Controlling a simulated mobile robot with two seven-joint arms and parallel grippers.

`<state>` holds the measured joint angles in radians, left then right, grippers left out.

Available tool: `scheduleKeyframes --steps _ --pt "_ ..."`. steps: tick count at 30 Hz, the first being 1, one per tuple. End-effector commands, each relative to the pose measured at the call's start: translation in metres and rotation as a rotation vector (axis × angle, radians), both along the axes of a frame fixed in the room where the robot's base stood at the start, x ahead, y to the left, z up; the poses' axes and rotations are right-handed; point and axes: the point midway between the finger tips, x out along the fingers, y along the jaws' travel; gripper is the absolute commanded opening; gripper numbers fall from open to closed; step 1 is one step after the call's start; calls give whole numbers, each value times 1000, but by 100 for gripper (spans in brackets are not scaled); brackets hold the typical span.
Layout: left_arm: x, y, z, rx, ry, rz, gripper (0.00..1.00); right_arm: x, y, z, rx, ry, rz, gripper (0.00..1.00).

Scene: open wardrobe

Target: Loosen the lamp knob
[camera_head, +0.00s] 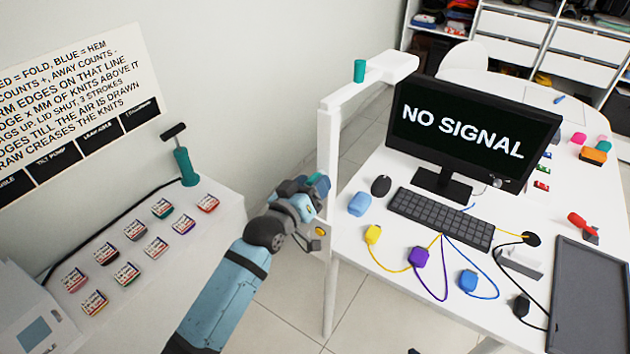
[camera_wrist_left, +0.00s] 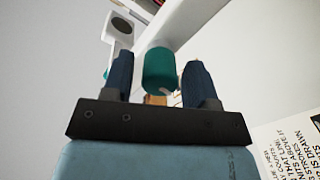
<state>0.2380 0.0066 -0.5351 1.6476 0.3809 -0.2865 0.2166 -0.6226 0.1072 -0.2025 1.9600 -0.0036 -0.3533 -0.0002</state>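The white lamp (camera_head: 328,150) has an upright post and a top arm at the edge of the white desk. A teal knob (camera_head: 360,71) stands on its top arm. My left gripper (camera_head: 322,187) is beside the post, below the top arm. In the left wrist view, a teal cylindrical knob (camera_wrist_left: 160,70) lies between the two dark fingertips (camera_wrist_left: 160,80). The gripper is open, with a gap at the left finger; contact at the right finger is unclear. A bit of another teal part shows behind the left finger. My right gripper is out of view.
The desk holds a monitor (camera_head: 472,130), a keyboard (camera_head: 440,217), a mouse (camera_head: 381,186), colored plugs with cables and a dark tray (camera_head: 590,295). At left, a white bench (camera_head: 215,235) carries several labelled packets and a teal pump (camera_head: 186,165). Floor shows between them.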

Motion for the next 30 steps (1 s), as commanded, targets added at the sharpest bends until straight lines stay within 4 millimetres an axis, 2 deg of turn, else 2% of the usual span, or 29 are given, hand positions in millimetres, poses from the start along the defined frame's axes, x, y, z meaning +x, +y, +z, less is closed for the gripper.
scheduleKeyframes --steps 14,17,20,30 --pt "0 0 0 3 -2 0 57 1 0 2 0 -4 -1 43" --pt "0 0 0 59 -42 -1 57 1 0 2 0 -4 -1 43" --pt "0 0 0 254 -185 -2 57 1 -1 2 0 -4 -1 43" --pt "0 0 0 1059 -771 -2 57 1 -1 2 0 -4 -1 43"
